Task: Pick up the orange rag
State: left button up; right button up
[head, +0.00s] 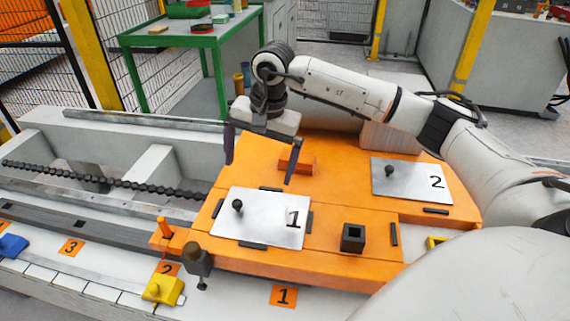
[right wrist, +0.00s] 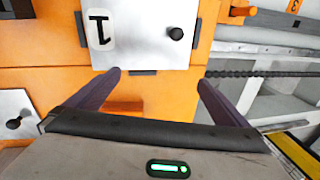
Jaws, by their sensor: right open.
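No thing clearly shows as an orange rag. A small raised orange piece (head: 297,161) lies on the orange bench top behind plate 1, and I cannot tell whether it is cloth or a block. An orange-red patch also shows between my fingers in the right wrist view (right wrist: 126,106). My right gripper (head: 260,171) is open and empty, pointing down above the bench, behind plate 1, with one finger partly in front of the orange piece. Its two dark fingers also show apart in the right wrist view (right wrist: 159,78). My left gripper is out of view.
Metal plate 1 (head: 262,218) and plate 2 (head: 411,180) have black knobs. A black square socket (head: 353,238) stands in front. A chain trough (head: 100,180) runs left. A green table (head: 190,40) with trays and a yellow fence post (head: 95,60) stand behind.

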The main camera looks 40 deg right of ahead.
aim_at(306, 163)
jog(key=d+r+h, duration=0.4)
jog(key=d+r, duration=0.1)
jog(key=d, duration=0.5)
jog(key=x, duration=0.2)
jog(key=b+x, duration=0.1)
jog(key=x, duration=0.2)
jog(key=shift+w+d+f+b, duration=0.2)
jog(key=shift+w+d+b, duration=0.05)
jog(key=shift+w+b, duration=0.15)
jog(key=x, duration=0.1)
jog(key=b+x, duration=0.1)
jog(key=x, duration=0.2)
jog(key=shift+s+f, duration=0.15)
jog(key=shift+s, duration=0.15)
jog(key=shift+w+d+f, duration=0.15)
jog(key=shift+d+f, duration=0.05)
jog(key=shift+f, duration=0.2)
jog(key=shift+r, duration=0.1)
jog(key=shift+c, duration=0.4)
jog(key=c, duration=1.1)
